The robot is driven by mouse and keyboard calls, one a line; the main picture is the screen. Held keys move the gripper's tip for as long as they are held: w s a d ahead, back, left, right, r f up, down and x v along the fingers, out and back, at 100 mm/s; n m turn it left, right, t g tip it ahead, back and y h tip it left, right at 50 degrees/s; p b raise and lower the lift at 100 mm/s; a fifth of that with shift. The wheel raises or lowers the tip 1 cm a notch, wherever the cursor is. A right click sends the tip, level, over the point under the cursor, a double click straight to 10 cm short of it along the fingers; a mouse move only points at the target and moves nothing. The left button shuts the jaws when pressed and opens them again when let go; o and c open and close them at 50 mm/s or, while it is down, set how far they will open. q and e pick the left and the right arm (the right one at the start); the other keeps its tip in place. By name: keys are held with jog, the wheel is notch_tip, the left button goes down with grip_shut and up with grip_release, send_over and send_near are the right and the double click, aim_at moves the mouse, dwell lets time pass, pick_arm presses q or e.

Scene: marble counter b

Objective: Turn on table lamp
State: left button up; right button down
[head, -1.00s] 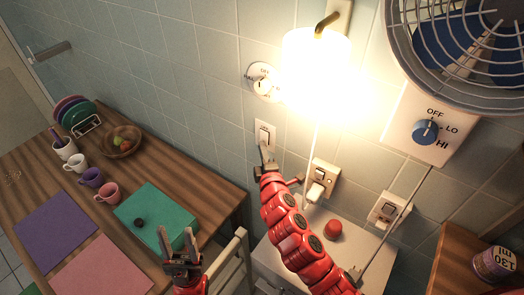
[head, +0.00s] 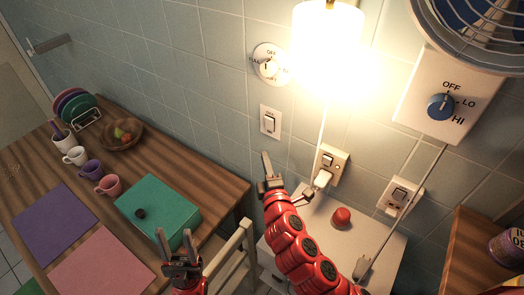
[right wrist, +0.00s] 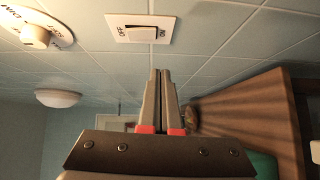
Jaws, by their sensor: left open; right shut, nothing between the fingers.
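The lamp (head: 328,30) at the top of the head view glows bright white; glare hides much of its shade. Its cord runs down toward a wall socket with a rocker switch (head: 328,163). A white wall switch (head: 270,122) sits left of the lamp, below a round dial (head: 269,65). The wall switch also shows in the right wrist view (right wrist: 140,29), with OFF and ON marks. My right gripper (head: 266,158) is shut and empty, below the wall switch and apart from it. My left gripper (head: 178,248) is open and empty near the table's front edge.
A fan control with a blue knob (head: 440,106) and a second socket (head: 400,195) are at the right. A red round object (head: 341,217) sits on a white cabinet top. The wooden table (head: 217,187) holds mugs, a fruit bowl (head: 121,134) and a teal box (head: 160,210).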

jog(key=s, duration=0.4)
jog(key=shift+s+d+f+b, duration=0.15)
jog(key=shift+d+b, duration=0.15)
jog(key=shift+b, duration=0.05)
jog(key=shift+a, duration=0.1)
